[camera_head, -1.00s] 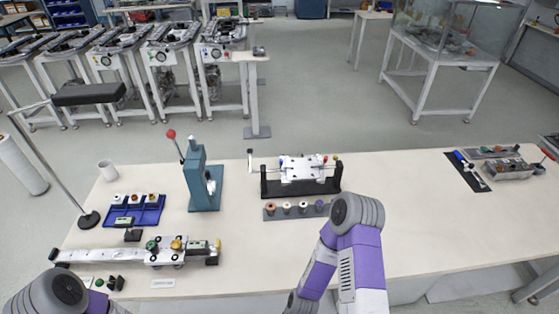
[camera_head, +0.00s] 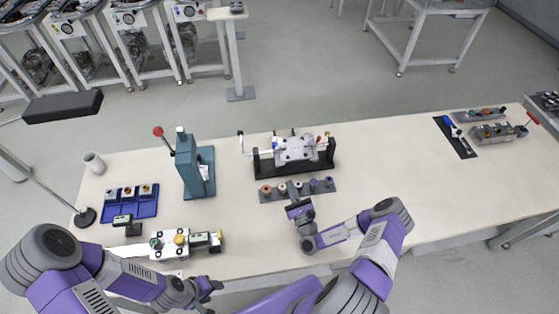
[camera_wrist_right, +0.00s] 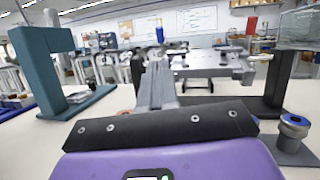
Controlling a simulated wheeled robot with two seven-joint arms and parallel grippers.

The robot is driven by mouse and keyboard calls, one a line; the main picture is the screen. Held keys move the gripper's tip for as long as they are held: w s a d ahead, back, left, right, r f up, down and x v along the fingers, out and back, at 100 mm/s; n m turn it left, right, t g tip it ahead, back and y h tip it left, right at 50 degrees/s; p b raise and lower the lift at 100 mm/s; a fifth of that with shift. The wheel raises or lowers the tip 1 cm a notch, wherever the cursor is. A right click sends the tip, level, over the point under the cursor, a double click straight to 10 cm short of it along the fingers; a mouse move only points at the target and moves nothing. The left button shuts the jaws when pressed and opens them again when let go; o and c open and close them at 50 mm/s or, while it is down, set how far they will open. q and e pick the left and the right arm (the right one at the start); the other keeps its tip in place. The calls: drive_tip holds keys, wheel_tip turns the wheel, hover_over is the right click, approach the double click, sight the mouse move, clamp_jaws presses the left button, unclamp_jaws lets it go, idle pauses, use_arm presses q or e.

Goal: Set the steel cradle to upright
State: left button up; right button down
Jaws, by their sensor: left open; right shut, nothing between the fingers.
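The steel cradle (camera_head: 296,149) is a silver plate hung between the two posts of a black stand (camera_head: 292,170) at mid-table. A crank handle (camera_head: 241,145) is on its left and a red-tipped part (camera_head: 327,136) at its right. In the right wrist view the cradle (camera_wrist_right: 215,70) lies ahead, roughly level; its exact tilt is hard to tell. My right gripper (camera_head: 298,206) is shut and empty in front of the stand, apart from the cradle; its fingers also show in the right wrist view (camera_wrist_right: 158,85). My left gripper (camera_head: 208,288) is open at the table's front edge, far from the cradle.
A row of small spools on a grey strip (camera_head: 270,197) lies between my right gripper and the stand. A teal press (camera_head: 200,160) with a red-knobbed lever stands left. A blue tray (camera_head: 145,208) and a clamp fixture (camera_head: 170,246) are further left. The table right of centre is clear.

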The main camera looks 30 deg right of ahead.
sight(274, 147)
use_arm(q)
drive_tip(key=shift+r+p, duration=0.5)
drive_tip(key=shift+r, duration=0.05)
use_arm(e)
drive_tip(key=x, duration=1.3)
drive_tip(key=shift+w+r, duration=0.2)
drive_tip(key=shift+w, duration=0.05)
use_arm(q)
drive_tip(key=shift+r, duration=0.1)
use_arm(e)
drive_tip(key=shift+a, duration=0.15)
